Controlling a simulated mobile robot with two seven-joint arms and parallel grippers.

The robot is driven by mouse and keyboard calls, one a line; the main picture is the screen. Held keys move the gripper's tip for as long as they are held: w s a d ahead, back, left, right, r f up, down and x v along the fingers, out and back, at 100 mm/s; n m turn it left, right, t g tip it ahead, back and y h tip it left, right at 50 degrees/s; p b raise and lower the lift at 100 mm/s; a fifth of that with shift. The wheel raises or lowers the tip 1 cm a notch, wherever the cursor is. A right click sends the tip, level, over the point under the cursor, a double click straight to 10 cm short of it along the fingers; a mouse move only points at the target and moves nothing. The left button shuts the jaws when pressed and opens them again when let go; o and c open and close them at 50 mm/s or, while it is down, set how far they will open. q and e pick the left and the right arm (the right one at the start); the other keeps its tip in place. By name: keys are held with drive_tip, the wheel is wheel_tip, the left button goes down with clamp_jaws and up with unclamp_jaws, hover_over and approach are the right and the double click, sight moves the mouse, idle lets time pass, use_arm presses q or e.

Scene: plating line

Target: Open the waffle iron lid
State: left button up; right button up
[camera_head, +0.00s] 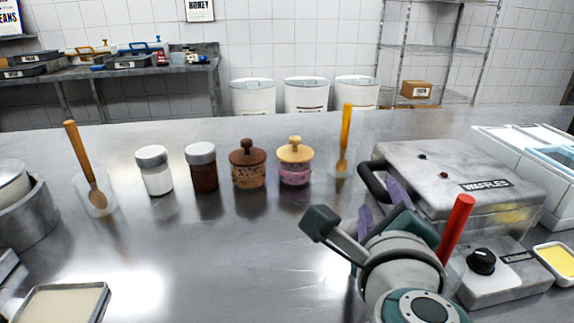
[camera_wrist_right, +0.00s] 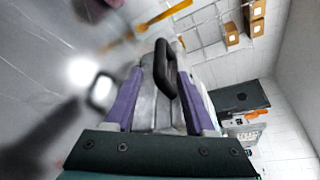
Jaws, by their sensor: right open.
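The waffle iron (camera_head: 510,212) stands at the right of the steel counter, with a grey lid (camera_head: 430,165) labelled WAFFLES. The lid looks closed and lies flat. Its black loop handle (camera_head: 371,182) sticks out at the lid's left side. My right gripper (camera_head: 380,205) is open, with its purple fingers beside and just below the handle. In the right wrist view the handle (camera_wrist_right: 166,70) appears between the two spread fingers (camera_wrist_right: 160,88); I cannot tell whether they touch it. My right wrist hides the iron's near left part. My left gripper is not in view.
A red stick-like handle (camera_head: 457,225) stands up beside my right wrist. A small yellow-filled tray (camera_head: 537,248) sits right of the iron. Jars (camera_head: 248,165), glasses with wooden utensils and a tray (camera_head: 103,305) stand leftward. The counter's middle is clear.

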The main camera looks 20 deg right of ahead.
sight(376, 192)
drive_tip(key=b+x, duration=0.1)
drive_tip(key=x, duration=0.5)
drive_tip(key=shift+w+d, duration=0.2)
drive_tip(key=shift+w, duration=0.1)
drive_tip(key=shift+c, duration=0.3)
clamp_jaws()
idle(0.7)
